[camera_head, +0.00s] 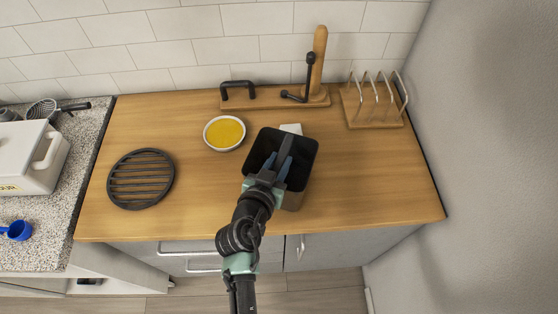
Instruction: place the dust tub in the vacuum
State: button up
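A dark, square, open-topped tub (308,150) with a paler lower side stands on or just above the wooden counter, right of the middle; it may be the dust tub. My gripper (283,160) reaches over the tub's near side, with its bluish fingers at the opening. A grey bar (288,143) runs between or just beyond the fingers. The gripper and arm hide part of the tub, and I cannot tell whether the fingers are closed on anything. I cannot make out a vacuum for certain.
A bowl of yellow contents (225,132) is left of the tub. A round black grate (141,179) lies farther left. A wooden board with black handles (262,101) and a rack (372,105) stand behind. A white handled box (32,158) is far left. Counter right of the tub is clear.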

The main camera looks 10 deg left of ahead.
jog(key=o, duration=0.4)
jog(key=shift+o, duration=0.2)
jog(key=shift+r, duration=0.15)
jog(key=b+v, duration=0.2)
jog(key=v, duration=1)
jog(key=shift+r, duration=0.1)
